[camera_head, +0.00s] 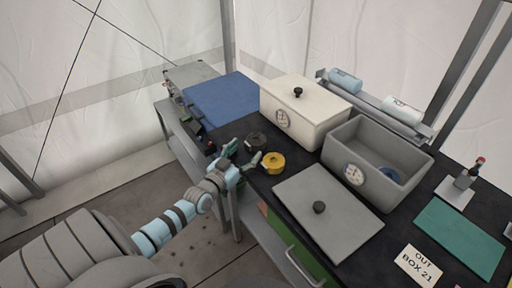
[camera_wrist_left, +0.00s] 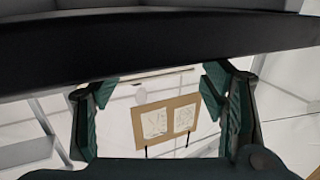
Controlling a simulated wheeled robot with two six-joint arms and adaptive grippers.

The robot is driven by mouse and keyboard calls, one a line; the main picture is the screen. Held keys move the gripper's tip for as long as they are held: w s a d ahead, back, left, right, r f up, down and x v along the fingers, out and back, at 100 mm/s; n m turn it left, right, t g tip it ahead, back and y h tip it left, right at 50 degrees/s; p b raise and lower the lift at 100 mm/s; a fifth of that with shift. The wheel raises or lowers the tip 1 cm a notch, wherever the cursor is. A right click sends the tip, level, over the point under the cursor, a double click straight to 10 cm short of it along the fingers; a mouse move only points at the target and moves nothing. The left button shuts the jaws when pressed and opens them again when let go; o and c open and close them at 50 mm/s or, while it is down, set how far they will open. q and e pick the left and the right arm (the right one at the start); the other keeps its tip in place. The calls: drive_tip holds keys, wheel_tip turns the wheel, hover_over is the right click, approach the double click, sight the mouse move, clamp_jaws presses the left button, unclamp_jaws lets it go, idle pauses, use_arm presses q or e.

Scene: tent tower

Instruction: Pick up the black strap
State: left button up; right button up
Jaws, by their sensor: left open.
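A black coil (camera_head: 256,141), which looks like the black strap, lies on the dark table top near its left edge. A yellow coil (camera_head: 273,163) lies just right of and in front of it. My left gripper (camera_head: 242,154) is at the table's edge, close to both coils, with its fingers spread apart. In the left wrist view the left gripper (camera_wrist_left: 158,108) is open, with nothing held between its green finger pads. The strap cannot be made out in that view. My right gripper is not in view.
A white lidded box (camera_head: 320,128) and an open grey box (camera_head: 403,195) with a blue item inside stand behind. A grey lid (camera_head: 335,190) lies to the right. A blue case (camera_head: 220,98) is at the back left. A dark bar (camera_wrist_left: 150,45) crosses the wrist view.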

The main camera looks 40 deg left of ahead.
sight(253, 142)
use_arm(q)
drive_tip(key=w+b, duration=0.1)
drive_tip(key=w, duration=0.1)
drive_tip(key=w+b, duration=0.2)
drive_tip(key=w, duration=0.1)
drive_tip(key=shift+a+f, duration=0.1)
drive_tip(key=shift+a, duration=0.1)
drive_tip(key=shift+w+b, duration=0.3)
drive_tip(key=shift+a, duration=0.1)
drive_tip(key=shift+r, duration=0.2)
drive_tip(key=c, duration=1)
